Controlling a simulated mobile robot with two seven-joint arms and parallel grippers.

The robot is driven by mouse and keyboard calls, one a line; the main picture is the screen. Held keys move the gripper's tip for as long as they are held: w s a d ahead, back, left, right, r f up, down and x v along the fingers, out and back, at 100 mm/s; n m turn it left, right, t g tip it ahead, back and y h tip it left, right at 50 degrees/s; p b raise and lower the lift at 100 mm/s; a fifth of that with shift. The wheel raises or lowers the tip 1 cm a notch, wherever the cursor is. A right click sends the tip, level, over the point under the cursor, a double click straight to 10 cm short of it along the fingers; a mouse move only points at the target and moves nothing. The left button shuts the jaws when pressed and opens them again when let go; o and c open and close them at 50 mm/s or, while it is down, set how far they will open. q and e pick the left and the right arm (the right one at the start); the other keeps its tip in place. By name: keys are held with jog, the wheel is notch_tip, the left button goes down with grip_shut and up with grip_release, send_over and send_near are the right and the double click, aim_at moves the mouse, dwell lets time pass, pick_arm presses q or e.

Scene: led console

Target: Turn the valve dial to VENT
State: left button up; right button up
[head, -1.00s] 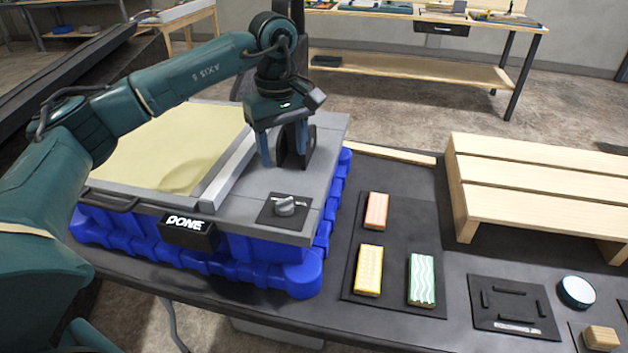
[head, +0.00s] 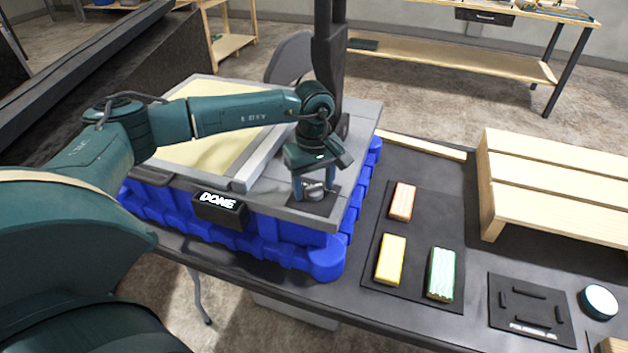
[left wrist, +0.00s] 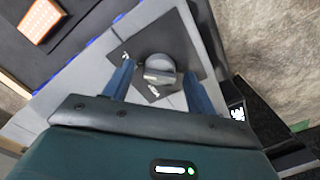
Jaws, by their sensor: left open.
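The valve dial (head: 314,193) is a round grey knob on a dark square plate (head: 303,208) at the front right corner of the grey console top. In the left wrist view the dial (left wrist: 160,72) shows a raised grip bar, and small white markings on its plate are too small to read. My left gripper (head: 314,190) is open right over the dial, pointing down. In the left wrist view its two blue fingers (left wrist: 160,88) stand on either side of the dial, apart from each other. Whether they touch it I cannot tell. My right gripper is not in view.
A black DONE block (head: 219,208) sits on the console's front. The console stands on a blue base (head: 330,258). To the right, a dark mat (head: 414,228) holds three coloured blocks, and a wooden slatted stand (head: 560,195) is beyond. A dark upright post stands behind the console.

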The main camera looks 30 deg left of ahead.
pick_arm(q)
jog(key=shift+c, duration=0.4)
jog(key=c, duration=0.9)
